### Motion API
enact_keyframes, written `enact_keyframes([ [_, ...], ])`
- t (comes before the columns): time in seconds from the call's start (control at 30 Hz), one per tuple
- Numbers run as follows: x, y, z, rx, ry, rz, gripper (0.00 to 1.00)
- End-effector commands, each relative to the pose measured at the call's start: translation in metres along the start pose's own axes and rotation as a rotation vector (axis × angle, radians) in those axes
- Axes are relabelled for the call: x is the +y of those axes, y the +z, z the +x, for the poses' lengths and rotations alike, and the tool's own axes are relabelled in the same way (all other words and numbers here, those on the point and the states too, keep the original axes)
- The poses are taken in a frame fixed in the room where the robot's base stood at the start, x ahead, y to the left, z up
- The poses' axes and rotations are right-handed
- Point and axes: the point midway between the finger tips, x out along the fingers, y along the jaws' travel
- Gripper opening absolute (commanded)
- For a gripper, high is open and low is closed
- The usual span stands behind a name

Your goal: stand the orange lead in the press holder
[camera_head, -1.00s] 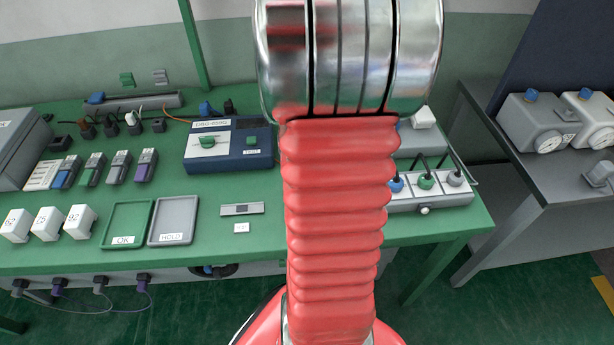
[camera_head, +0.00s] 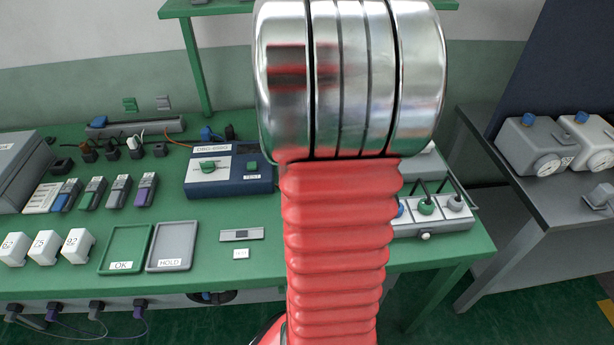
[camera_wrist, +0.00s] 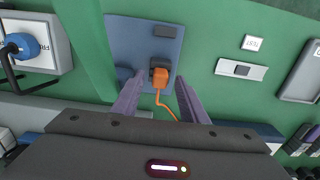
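The orange lead's plug (camera_wrist: 160,77) shows in the wrist view at a dark socket-like block on a blue-grey plate (camera_wrist: 127,38). Its orange cable curls away toward my gripper. I cannot tell how deep the plug sits or whether this plate is the press holder. My gripper (camera_wrist: 158,82) is open, with one purple-grey finger on each side of the plug and visible gaps between. In the head view my red arm hides the gripper and this plate.
In the head view, a blue tester box (camera_head: 230,171), green OK tray (camera_head: 126,247) and grey HOLD tray (camera_head: 173,245) stand left of my arm. A white block with coloured knobs (camera_head: 448,212) stands right. A small white TEST label (camera_wrist: 252,43) lies near the plate.

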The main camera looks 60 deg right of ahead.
Motion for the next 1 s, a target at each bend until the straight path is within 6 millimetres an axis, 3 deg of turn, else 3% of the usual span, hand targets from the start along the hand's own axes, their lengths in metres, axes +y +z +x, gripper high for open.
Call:
enact_keyframes([
  [0.6, 0.000, -0.001, -0.103, 0.003, 0.000, 0.000, 0.39],
  [0.8, 0.000, 0.000, -0.120, 0.001, 0.000, 0.000, 0.39],
  [1.0, 0.000, 0.000, -0.122, 0.000, 0.000, 0.001, 0.39],
])
